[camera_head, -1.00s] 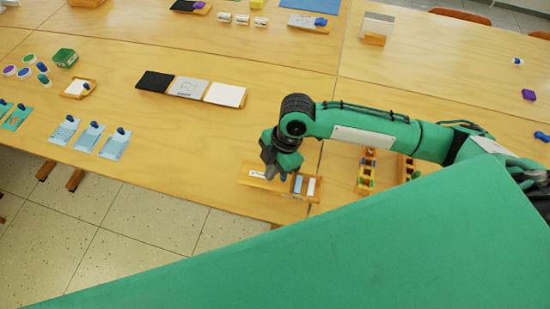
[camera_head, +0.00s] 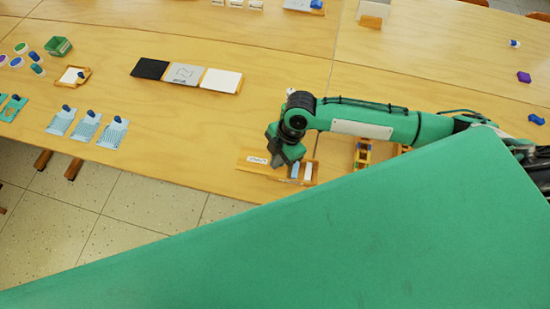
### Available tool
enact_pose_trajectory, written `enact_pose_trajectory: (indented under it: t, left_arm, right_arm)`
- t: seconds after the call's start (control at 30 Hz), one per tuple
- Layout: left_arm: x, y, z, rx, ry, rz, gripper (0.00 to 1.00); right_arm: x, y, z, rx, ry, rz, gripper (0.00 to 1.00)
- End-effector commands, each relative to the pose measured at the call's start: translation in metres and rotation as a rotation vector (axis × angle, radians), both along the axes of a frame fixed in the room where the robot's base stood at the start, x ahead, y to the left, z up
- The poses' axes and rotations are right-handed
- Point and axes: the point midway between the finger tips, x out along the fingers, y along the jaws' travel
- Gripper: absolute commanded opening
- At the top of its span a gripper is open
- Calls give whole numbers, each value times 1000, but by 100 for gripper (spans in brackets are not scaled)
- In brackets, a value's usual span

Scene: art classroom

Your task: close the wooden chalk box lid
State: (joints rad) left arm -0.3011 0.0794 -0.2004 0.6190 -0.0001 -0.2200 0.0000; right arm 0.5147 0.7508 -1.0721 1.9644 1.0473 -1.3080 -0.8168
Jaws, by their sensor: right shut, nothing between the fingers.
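The wooden chalk box (camera_head: 315,170) lies near the front edge of the table, at the middle of the head view. A pale label (camera_head: 258,159) shows on its left part. A blue piece and a white piece (camera_head: 308,172) show in its right part, so the inside is uncovered there. My right gripper (camera_head: 277,162) is shut and empty, pointing down over the middle of the box. It hides part of the box, and I cannot tell whether it touches the lid. My left gripper is not in view.
Wooden holders with coloured pieces (camera_head: 362,154) stand right of the box, partly under my right arm. A row of black, grey and white panels (camera_head: 185,75) lies behind. Blue cards (camera_head: 87,127) lie left. The table between is clear. The lower right is hidden.

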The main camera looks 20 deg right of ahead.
Motion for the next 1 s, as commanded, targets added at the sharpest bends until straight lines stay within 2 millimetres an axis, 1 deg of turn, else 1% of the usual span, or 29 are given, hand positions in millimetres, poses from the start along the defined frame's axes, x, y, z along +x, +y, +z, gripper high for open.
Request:
enact_pose_trajectory:
  t: [0.17,0.4,0.5,0.63,1.0]
  left_arm:
    - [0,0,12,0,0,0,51]
    - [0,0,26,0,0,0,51]
    - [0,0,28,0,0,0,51]
    - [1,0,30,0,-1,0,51]
    - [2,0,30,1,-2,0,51]
  right_arm:
    - [-13,-23,2,-4,5,-3,0]
    - [-39,-65,2,-4,4,-2,0]
    - [-46,-76,1,-4,3,-2,0]
    - [-51,-83,1,-1,1,-1,0]
    - [-51,-84,0,-1,1,-1,0]
